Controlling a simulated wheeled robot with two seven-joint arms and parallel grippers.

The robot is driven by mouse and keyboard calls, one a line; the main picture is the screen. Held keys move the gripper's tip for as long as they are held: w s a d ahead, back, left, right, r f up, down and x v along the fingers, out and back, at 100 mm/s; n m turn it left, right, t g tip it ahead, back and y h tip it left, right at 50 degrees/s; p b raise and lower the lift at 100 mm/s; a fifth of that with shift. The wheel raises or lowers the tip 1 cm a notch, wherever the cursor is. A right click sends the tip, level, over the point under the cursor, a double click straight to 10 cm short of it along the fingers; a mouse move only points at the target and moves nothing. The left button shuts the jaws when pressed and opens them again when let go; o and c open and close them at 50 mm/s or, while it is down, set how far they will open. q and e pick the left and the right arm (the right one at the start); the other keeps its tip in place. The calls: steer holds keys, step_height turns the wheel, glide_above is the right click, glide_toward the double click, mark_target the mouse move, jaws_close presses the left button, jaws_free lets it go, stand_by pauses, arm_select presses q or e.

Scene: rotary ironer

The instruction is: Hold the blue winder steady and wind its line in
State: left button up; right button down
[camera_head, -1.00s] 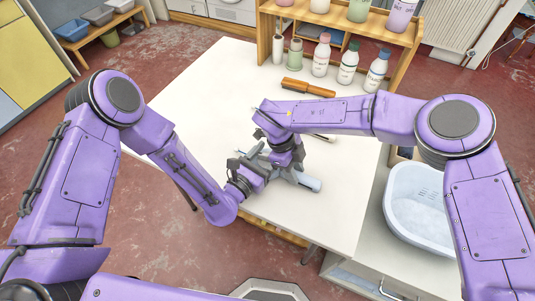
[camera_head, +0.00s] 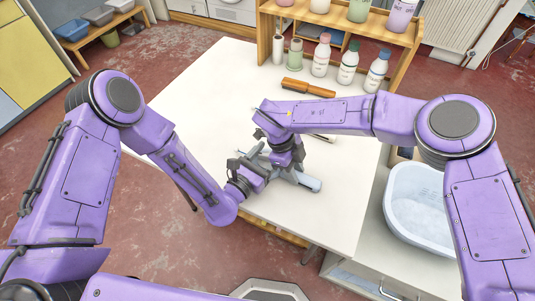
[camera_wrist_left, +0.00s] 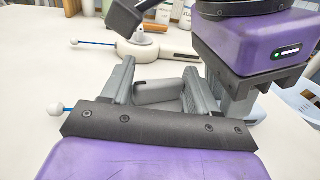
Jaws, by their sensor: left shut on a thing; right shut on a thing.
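The winder (camera_head: 307,182) looks grey-blue and lies low over the white table, largely hidden under my two grippers. My left gripper (camera_head: 252,172) is shut on its body from the lower left. In the left wrist view, my left fingers (camera_wrist_left: 157,88) stand on either side of a grey body (camera_wrist_left: 160,91). A short blue line with a white ball (camera_wrist_left: 56,108) sticks out left behind the gripper's palm. My right gripper (camera_head: 284,160) comes down from above beside the left one and is shut on a part of the winder that its own body hides.
A white device (camera_wrist_left: 145,45) with another blue line and ball lies behind in the wrist view. A white basin (camera_head: 418,205) is at the right. The table's left part is clear.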

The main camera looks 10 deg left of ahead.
arm_select(q)
steer(key=o, duration=1)
steer(key=shift+s, duration=0.1)
steer(key=v, duration=1.2)
steer(key=shift+f, duration=0.1)
